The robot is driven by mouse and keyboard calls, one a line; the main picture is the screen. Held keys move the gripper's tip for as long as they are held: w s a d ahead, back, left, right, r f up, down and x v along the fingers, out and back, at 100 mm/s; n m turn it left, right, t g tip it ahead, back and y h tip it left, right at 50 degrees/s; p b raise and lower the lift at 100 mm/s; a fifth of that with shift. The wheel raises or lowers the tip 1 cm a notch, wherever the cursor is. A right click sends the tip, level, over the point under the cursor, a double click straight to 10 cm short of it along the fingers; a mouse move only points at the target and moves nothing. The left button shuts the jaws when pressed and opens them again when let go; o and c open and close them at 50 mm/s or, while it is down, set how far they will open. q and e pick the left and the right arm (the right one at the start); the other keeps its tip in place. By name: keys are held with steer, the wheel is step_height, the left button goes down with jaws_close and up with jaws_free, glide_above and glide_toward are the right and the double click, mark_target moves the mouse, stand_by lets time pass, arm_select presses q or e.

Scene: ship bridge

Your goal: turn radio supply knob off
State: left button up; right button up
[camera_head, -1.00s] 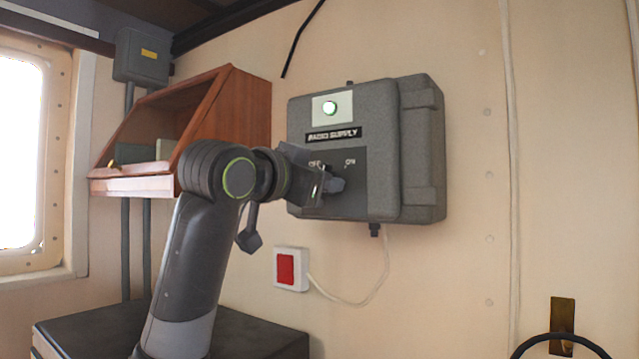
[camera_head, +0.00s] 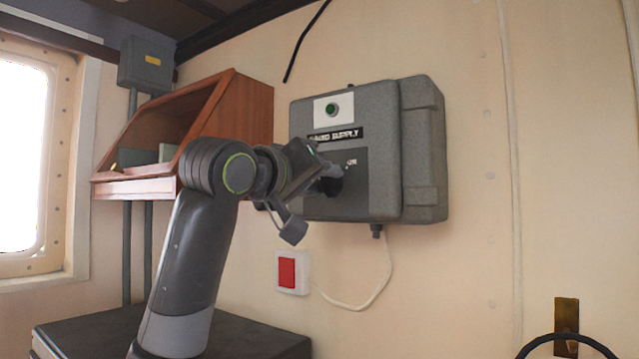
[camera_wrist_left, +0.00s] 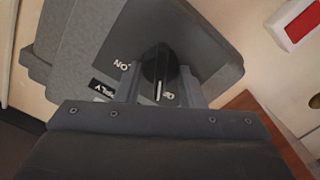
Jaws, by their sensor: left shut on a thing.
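The grey radio supply box (camera_head: 385,200) is fixed to the wall, with a "RADIO SUPPLY" label and a round lamp (camera_head: 332,109) that is dark green and unlit. My left gripper (camera_head: 328,180) is at the box's dark front panel and hides the knob and the OFF mark in the head view. In the left wrist view the black knob (camera_wrist_left: 158,68) sits between the fingers of my left gripper (camera_wrist_left: 160,92), which is shut on it. The knob's white pointer line shows, with ON and part of OFF printed beside it. My right gripper is not in view.
A red switch (camera_head: 288,272) on a white plate is below the box, with a white cable (camera_head: 350,305) hanging beside it. A wooden shelf unit (camera_head: 245,105) is behind my left arm. A dark cabinet top (camera_head: 100,330) is at lower left.

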arm_select(q)
steer(key=shift+n, duration=1.1)
steer(key=o, duration=1)
steer(key=shift+a, duration=0.1)
